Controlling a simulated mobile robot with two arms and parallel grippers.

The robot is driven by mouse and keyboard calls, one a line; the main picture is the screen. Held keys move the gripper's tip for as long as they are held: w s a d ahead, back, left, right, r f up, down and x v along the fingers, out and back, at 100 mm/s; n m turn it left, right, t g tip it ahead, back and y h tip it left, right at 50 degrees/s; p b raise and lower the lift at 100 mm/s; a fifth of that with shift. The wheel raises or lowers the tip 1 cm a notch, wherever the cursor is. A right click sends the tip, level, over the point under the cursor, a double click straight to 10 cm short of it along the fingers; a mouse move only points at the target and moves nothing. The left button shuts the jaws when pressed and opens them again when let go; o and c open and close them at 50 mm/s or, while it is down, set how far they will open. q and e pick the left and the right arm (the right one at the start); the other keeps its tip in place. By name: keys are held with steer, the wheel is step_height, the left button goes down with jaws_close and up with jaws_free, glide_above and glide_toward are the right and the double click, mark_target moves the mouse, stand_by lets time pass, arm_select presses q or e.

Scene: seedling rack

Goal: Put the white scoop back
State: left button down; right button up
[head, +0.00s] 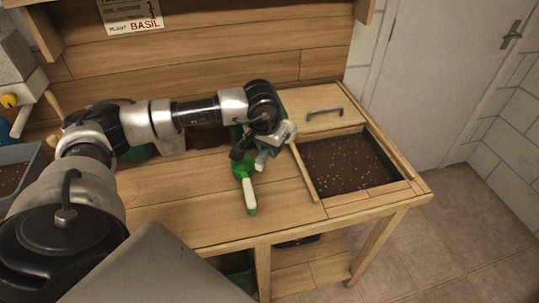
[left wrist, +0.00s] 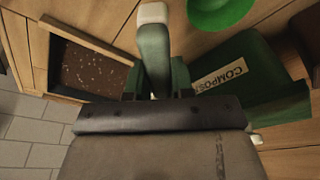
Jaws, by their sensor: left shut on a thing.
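My left gripper (left wrist: 155,82) is shut on a grey-green handle with a white end (left wrist: 153,50), which I take to be the white scoop's. In the head view the left gripper (head: 262,148) is above the bench, by the compost bin, and the grey-green handle (head: 262,160) shows below it. The scoop's bowl is mostly hidden by the gripper. A green scoop with a white handle (head: 249,190) lies on the bench just below the gripper; its green bowl (left wrist: 220,8) shows at the top of the left wrist view. My right gripper is not in view.
A green bin labelled COMPOST (left wrist: 265,85) stands close to the gripper. A soil-filled tray (head: 345,165) is sunk in the bench at the right, with a handled wooden lid (head: 313,119) behind it. The bench top (head: 175,205) is clear on the left. A BASIL card (head: 130,14) hangs above.

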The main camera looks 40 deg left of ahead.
arm_select(q)
steer(key=x, duration=0.3)
steer(key=shift+s+f+p, duration=0.4)
steer(key=shift+f, duration=0.05)
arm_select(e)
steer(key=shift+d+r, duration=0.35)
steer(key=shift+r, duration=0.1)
arm_select(q)
steer(key=shift+f, duration=0.1)
steer(key=shift+f+b, duration=0.45)
steer(key=shift+b, duration=0.2)
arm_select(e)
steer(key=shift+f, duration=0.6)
arm_select(q)
steer(key=shift+f, duration=0.1)
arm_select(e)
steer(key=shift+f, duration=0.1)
arm_select(q)
steer(key=c, duration=1)
jaws_free()
